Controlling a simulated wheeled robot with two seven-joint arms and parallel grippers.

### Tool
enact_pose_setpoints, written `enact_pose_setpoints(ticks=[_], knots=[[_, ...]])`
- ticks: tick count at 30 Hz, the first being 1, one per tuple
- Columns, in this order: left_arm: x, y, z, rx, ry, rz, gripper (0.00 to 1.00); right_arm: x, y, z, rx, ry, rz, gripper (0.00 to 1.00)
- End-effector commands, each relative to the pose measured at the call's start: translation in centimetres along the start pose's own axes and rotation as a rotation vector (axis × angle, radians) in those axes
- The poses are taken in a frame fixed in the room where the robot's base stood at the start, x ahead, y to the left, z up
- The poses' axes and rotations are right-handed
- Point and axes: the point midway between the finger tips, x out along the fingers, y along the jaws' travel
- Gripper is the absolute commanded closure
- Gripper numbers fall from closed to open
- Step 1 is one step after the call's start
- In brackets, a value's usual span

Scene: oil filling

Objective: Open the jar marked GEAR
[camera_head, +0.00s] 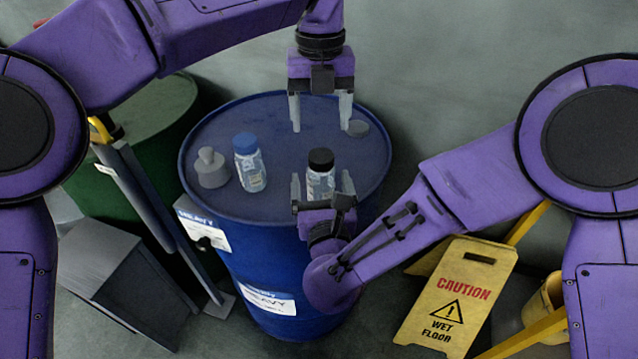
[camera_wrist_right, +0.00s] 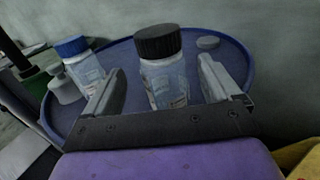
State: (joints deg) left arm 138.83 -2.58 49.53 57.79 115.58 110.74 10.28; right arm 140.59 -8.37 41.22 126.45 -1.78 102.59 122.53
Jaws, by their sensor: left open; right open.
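A clear jar with a black lid (camera_head: 321,162) stands upright on the blue drum, its lid on; it also shows in the right wrist view (camera_wrist_right: 160,78). A second clear jar with a blue lid (camera_head: 249,163) stands to its left, also closed, and shows in the right wrist view (camera_wrist_right: 84,66). I cannot read the jar labels, so which is GEAR is unclear. My right gripper (camera_head: 321,180) is open, its fingers on either side of the black-lidded jar with gaps visible. My left gripper (camera_head: 320,128) is open and empty, pointing down above and behind that jar.
The blue drum's top (camera_head: 285,205) carries the jars, a grey funnel-like piece (camera_head: 211,168) at left and a small grey disc (camera_head: 358,128) at back right. A yellow caution sign (camera_head: 458,295) stands at right, a green drum (camera_head: 150,105) at left.

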Motion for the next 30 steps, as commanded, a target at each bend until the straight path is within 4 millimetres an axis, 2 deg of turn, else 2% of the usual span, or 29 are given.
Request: enact_pose_setpoints(ticks=[3, 9, 19, 20, 27, 28, 30], knots=[[0.1, -0.1, 0.0, 0.002, 0.001, 0.002, 0.27, 2.6, -0.1, 0.0, 0.000, 0.000, -0.004, 0.10], [0.1, 0.1, 0.1, -0.001, 0.000, 0.002, 0.27, 5.5, -0.1, -0.1, -0.002, 0.001, -0.001, 0.10], [0.1, 0.2, 0.1, -0.003, 0.000, 0.003, 0.27, 6.1, 0.1, -0.1, -0.002, 0.002, 0.002, 0.10], [0.1, 0.2, 0.1, -0.003, 0.000, 0.003, 0.27, 6.1, 0.1, -0.1, -0.002, 0.002, 0.002, 0.17], [0.1, 0.2, 0.1, -0.003, 0.000, 0.003, 0.27, 6.1, 0.1, -0.1, -0.003, 0.002, 0.002, 0.95], [0.1, 0.2, 0.1, -0.003, -0.001, 0.003, 0.27, 6.1, 0.1, -0.1, -0.003, 0.003, 0.002, 1.00], [0.1, 0.2, 0.1, 0.016, -0.003, 0.006, 0.27, 6.1, 0.1, -0.1, -0.003, 0.003, 0.002, 1.00]])
